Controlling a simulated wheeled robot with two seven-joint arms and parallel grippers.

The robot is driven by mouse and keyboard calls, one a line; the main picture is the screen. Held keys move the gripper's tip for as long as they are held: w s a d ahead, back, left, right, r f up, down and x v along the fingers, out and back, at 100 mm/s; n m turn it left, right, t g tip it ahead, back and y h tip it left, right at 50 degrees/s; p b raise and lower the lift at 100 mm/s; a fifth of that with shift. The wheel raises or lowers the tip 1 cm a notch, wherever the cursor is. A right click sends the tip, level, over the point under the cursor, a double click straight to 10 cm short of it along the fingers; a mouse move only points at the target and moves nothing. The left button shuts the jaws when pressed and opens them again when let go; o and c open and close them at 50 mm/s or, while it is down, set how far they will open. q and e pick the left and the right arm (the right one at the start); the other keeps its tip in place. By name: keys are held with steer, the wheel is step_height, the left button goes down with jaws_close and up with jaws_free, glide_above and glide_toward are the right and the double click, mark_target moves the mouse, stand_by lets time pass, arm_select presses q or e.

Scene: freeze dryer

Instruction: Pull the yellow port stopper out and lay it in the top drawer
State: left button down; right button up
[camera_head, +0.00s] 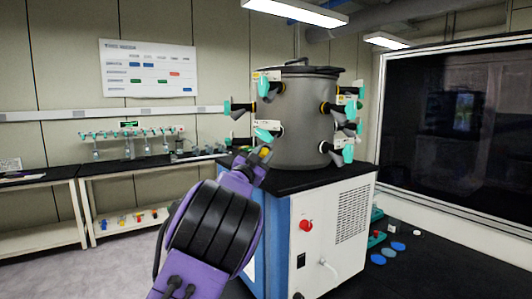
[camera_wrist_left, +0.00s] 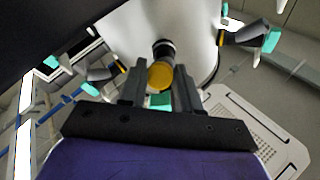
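The yellow port stopper (camera_wrist_left: 160,75) sits at the end of a dark port neck on the grey chamber in the left wrist view. In the head view a small bit of the yellow stopper (camera_head: 265,151) shows beside my left gripper (camera_head: 254,157), low on the chamber's front left. In the wrist view the left gripper's (camera_wrist_left: 160,85) two dark fingers stand on either side of the stopper. Whether they press on it cannot be told. A teal part (camera_wrist_left: 160,101) shows below it between the fingers. No drawer can be made out. My right gripper is not in view.
The steel chamber (camera_head: 300,120) stands on a black-topped cabinet (camera_head: 345,215), with several teal-handled valves (camera_head: 268,88) sticking out around it. Valves (camera_wrist_left: 250,38) also flank the gripper. A bench (camera_head: 130,165) runs along the left wall. Coloured pieces (camera_head: 397,246) lie at right.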

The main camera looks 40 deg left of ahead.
arm_select(q)
steer(key=shift+s+f+b, duration=0.25)
steer(key=shift+f+b, duration=0.3)
steer(key=shift+b, duration=0.05)
steer(key=shift+s+d+f+b, duration=0.15)
steer(key=shift+s+f+b, duration=0.05)
steer(key=shift+s+b, duration=0.3)
steer(key=s+f+b, duration=0.2)
steer(key=s+b, duration=0.1)
steer(key=shift+d+f, duration=0.25)
steer(key=shift+d, duration=0.1)
steer(key=shift+w+a+r+p, duration=0.1)
steer(key=shift+w+r+p, duration=0.5)
stand_by(0.4)
steer(key=shift+f, duration=0.1)
steer(key=s+b, duration=0.1)
steer(key=s, duration=0.1)
steer(key=s+d, duration=0.1)
steer(key=s, duration=0.1)
steer(key=shift+s+b, duration=0.15)
steer(key=shift+b, duration=0.25)
